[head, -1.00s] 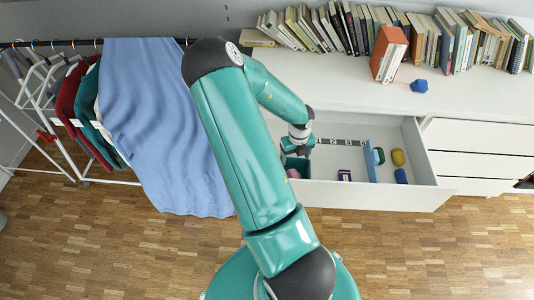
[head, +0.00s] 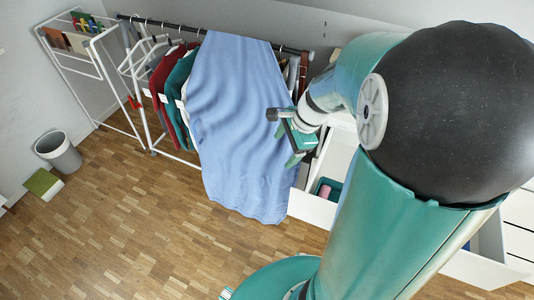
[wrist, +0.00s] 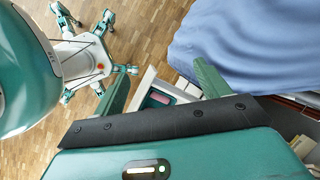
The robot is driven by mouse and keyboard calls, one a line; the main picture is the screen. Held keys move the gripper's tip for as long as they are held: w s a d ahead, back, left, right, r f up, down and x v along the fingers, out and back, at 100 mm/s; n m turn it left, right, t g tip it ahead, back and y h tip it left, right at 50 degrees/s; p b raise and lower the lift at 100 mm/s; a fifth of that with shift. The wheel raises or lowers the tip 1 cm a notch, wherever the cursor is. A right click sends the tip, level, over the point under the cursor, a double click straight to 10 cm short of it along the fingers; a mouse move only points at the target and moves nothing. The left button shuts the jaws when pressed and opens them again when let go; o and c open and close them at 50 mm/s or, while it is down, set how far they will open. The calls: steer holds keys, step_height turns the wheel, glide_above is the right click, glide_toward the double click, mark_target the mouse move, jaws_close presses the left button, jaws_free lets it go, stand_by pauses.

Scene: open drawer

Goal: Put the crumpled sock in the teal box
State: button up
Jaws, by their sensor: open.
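The teal box (head: 334,184) sits in the left end of the open white drawer (head: 309,208), partly hidden by my arm. A small pink thing (head: 324,191) lies in it and also shows between my fingers in the wrist view (wrist: 160,97). I cannot tell whether it is the crumpled sock; no other sock can be made out. My gripper (head: 283,137) is open and looks empty, raised above and left of the box in the head view, in front of the blue cloth. Its spread fingers show in the wrist view (wrist: 160,84).
A blue cloth (head: 235,130) hangs over the clothes rail (head: 290,50), close to my gripper. Red and green garments (head: 165,85) hang left of it. A white drying rack (head: 75,55), a grey bin (head: 58,153) and a green-topped block (head: 43,184) stand farther left. The front floor is clear.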

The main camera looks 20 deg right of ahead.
steer(key=s+a+r+n+t+h, duration=0.1)
steer(key=s+a+r+n, duration=0.4)
steer(key=r+n, duration=0.2)
steer(key=s+a+r+n+t+h, duration=0.1)
steer(key=s+a+r+n, duration=0.4)
steer(key=n, duration=0.7)
step_height(320, 180, up, 2)
steer(key=shift+s+a+r+t+h, duration=0.25)
steer(key=shift+s+a+t+h, duration=0.15)
steer(key=shift+s+h, duration=0.3)
steer(key=shift+d, duration=0.1)
steer(key=c, duration=0.8)
steer(key=shift+d, duration=0.15)
steer(key=shift+c, duration=0.2)
